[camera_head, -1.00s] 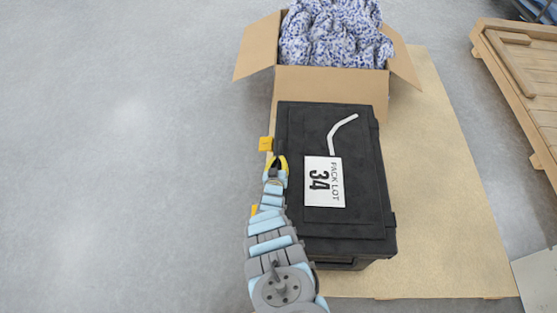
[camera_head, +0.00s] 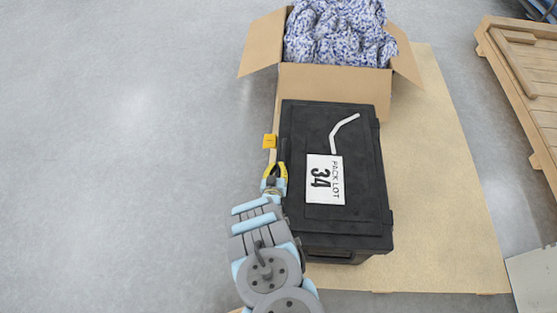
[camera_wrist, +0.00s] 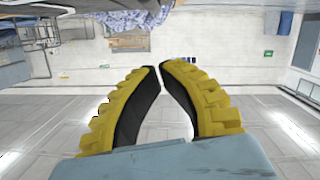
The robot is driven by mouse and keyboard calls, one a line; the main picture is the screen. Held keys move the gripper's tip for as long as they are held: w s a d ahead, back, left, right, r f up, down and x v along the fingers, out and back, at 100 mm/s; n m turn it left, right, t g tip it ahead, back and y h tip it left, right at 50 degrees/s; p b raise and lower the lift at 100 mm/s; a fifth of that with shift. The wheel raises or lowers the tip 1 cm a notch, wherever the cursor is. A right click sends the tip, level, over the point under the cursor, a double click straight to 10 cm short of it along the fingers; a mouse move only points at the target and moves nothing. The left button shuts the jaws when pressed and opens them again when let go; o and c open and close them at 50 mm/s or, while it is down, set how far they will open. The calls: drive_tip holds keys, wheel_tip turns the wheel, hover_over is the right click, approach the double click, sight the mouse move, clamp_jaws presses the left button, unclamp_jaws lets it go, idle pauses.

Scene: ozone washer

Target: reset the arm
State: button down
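My gripper (camera_head: 275,172) has yellow fingers with black inner pads. In the head view it is beside the left edge of a black lidded case (camera_head: 345,220), its fingers pointing up the picture; I cannot tell whether it touches the case. In the wrist view the fingertips of my gripper (camera_wrist: 159,67) nearly meet, with only a narrow gap, and nothing shows between them. The case carries a white label (camera_head: 325,180) reading "PACK LOT 34" and a bent pale tube or strip (camera_head: 338,130) on its lid.
An open cardboard box (camera_head: 335,88) holding blue-and-white speckled material (camera_head: 340,35) stands behind the case. Both are on a tan board (camera_head: 440,200). A wooden pallet (camera_head: 525,80) is at right. The left floor is clear.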

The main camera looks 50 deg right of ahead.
drive_tip(key=shift+p+v, duration=0.9)
drive_tip(key=shift+v, duration=0.55)
